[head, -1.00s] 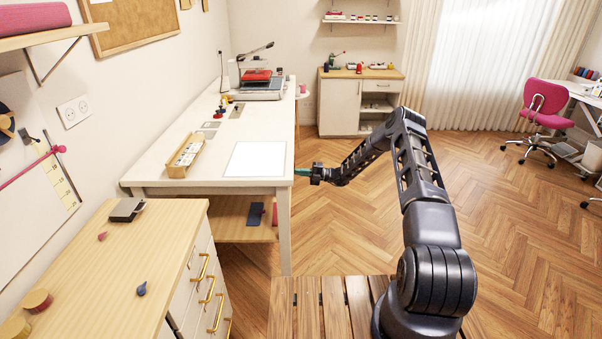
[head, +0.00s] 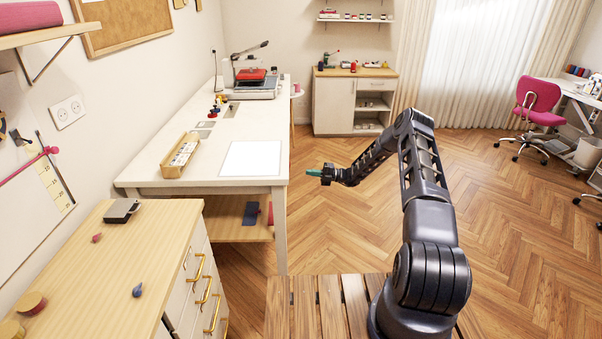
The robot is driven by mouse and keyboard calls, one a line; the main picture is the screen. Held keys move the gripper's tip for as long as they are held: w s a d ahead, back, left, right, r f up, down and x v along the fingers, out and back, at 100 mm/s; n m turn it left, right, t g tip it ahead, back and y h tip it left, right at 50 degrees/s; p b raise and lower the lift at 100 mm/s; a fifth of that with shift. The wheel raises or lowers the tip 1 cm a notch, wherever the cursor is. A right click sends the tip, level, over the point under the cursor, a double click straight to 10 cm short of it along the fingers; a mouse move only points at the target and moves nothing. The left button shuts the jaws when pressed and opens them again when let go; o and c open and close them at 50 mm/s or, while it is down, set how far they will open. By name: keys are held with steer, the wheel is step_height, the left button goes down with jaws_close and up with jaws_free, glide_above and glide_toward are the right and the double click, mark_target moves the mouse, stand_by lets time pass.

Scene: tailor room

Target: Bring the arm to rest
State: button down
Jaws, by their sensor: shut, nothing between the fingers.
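My arm rises from the slatted wooden deck at the lower right, bends at a high elbow and reaches down and to the left. My gripper (head: 314,173) is at its end, with small green fingertips pointing left. It is shut and empty. It hangs over open floor, just right of the white work table (head: 220,184), and is apart from it.
A wooden-topped drawer cabinet (head: 110,250) stands at the near left. A tray of small items (head: 181,156) and a white sheet (head: 252,158) lie on the work table. A low cabinet (head: 354,100) and a pink chair (head: 538,100) stand farther back.

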steer(key=d, duration=0.6)
steer(key=s+r+n+g+h, duration=0.1)
steer(key=s+r+n+h, duration=0.3)
steer(key=s+r+n, duration=0.5)
steer(key=s+r+n+g+h, duration=0.1)
steer(key=s+r+n+h, duration=0.4)
steer(key=r, duration=0.8)
steer(key=s+r+n+g+h, duration=0.1)
steer(key=s+r+n+h, duration=0.2)
steer(key=s+r+n, duration=0.6)
steer(key=s+d+r+n+t+h, duration=0.2)
steer(key=s+d+r+n, duration=0.1)
steer(key=s+r, duration=0.4)
steer(key=s+d+r+n+t+h, duration=0.25)
steer(key=s+r, duration=0.25)
steer(key=s, duration=0.5)
steer(key=s+d+n+t+h, duration=0.1)
steer(key=s+d+n, duration=0.2)
steer(key=s, duration=0.5)
steer(key=s+d+n+t+h, duration=0.2)
steer(key=s+d+n, duration=0.2)
steer(key=s, duration=0.4)
steer(key=shift+d+r, duration=0.3)
steer(key=shift+r, duration=0.15)
steer(key=shift+s+n, duration=0.1)
steer(key=shift+n, duration=0.15)
